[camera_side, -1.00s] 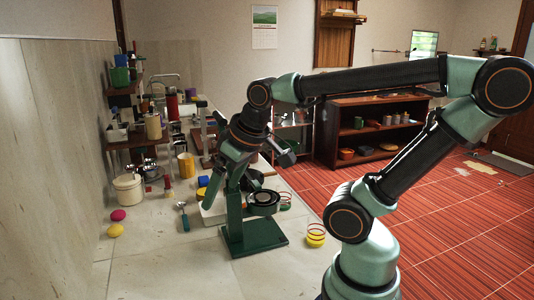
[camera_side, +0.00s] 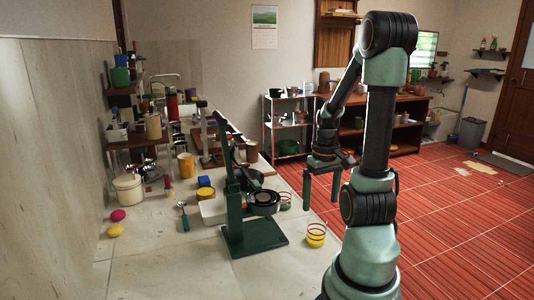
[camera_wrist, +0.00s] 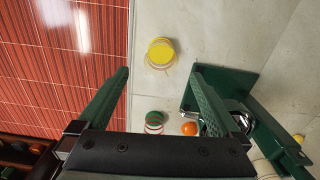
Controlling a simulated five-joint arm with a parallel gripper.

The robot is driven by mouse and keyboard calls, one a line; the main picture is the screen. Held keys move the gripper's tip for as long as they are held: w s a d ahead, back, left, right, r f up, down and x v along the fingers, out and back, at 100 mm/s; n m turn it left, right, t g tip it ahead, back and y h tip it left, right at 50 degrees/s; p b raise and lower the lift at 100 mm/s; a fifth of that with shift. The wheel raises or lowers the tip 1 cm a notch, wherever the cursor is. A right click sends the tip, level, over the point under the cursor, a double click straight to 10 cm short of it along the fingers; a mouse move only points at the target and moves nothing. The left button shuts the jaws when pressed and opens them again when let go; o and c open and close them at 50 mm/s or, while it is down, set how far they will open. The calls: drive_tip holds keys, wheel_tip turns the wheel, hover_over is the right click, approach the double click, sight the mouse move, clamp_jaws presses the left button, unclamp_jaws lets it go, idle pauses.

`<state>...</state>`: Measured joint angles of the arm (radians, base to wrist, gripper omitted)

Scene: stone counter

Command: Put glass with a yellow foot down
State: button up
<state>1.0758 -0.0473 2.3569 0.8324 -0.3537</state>
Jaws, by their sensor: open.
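The glass with a yellow foot (camera_side: 316,238) stands upright on the stone counter, close to its right edge. It is clear, with a red ring at the rim. In the wrist view the same glass (camera_wrist: 160,53) lies just beyond the fingertips, roughly midway between them, apart from both. My gripper (camera_side: 321,198) is open and empty, fingers pointing down. In the side view it appears above and behind the glass; the wrist view also shows its parted fingers (camera_wrist: 160,75). A similar glass with a green foot (camera_side: 285,202) stands farther back; it also shows in the wrist view (camera_wrist: 154,121).
A dark green stand (camera_side: 255,240) with a column is left of the yellow-footed glass. An orange round thing (camera_wrist: 190,128) shows between the fingers' line of view. Counter in front of the glass is bare.

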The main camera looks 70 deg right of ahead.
sight(317, 228)
drive_tip(key=shift+w+f, duration=0.2)
drive_tip(key=shift+f, duration=5.2)
drive_tip(key=shift+c, duration=0.3)
drive_tip(key=c, duration=1.4)
drive_tip(key=shift+r, duration=0.2)
